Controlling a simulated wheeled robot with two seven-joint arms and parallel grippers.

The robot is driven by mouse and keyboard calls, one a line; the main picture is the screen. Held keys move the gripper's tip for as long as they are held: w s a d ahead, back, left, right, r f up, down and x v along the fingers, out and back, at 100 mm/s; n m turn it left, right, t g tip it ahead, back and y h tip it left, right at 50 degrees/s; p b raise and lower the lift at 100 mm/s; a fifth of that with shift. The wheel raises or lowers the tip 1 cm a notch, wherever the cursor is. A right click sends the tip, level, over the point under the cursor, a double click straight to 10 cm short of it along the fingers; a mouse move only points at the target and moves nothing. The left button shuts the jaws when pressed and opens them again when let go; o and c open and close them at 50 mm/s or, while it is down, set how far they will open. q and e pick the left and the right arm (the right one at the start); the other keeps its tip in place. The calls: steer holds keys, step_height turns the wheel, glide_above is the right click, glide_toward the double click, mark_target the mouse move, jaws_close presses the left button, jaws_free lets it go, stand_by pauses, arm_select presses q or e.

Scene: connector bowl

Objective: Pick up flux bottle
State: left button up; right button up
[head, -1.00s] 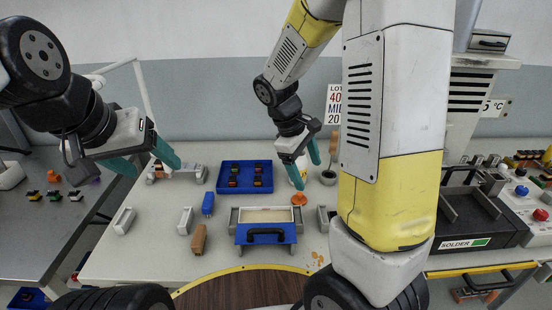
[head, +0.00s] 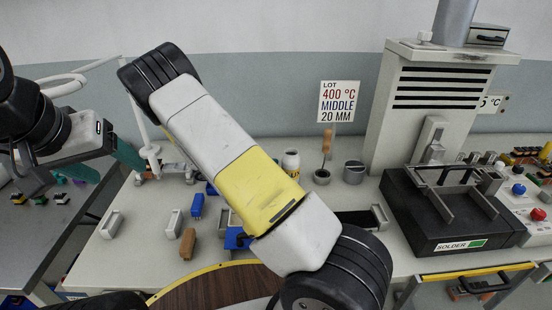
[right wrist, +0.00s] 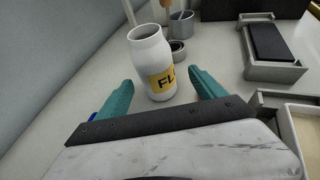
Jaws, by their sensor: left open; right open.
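The flux bottle (head: 291,160) is a white bottle with a yellow label, standing upright at the back of the table in the head view. In the right wrist view the bottle (right wrist: 150,52) shows its open neck and the letters "FL". My right gripper (right wrist: 160,92) is open, with one teal finger towards each side of the bottle's lower part. Neither finger visibly grips it, and how deep the bottle sits between them is unclear. My right arm hides this gripper in the head view. My left gripper (head: 103,166) is open and empty at the far left, away from the bottle.
A black solder unit (head: 440,215) is farther right. Grey holders (head: 174,224), a blue connector (head: 197,206) and a brown block (head: 188,243) lie at left.

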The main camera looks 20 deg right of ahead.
mark_target(291, 168)
steer(key=x, duration=0.6)
steer(key=shift+w+d+r, duration=0.1)
steer(key=shift+w+r, duration=0.05)
steer(key=shift+w, duration=0.25)
steer(key=c, duration=1.6)
jaws_close()
steer(key=shift+r, duration=0.15)
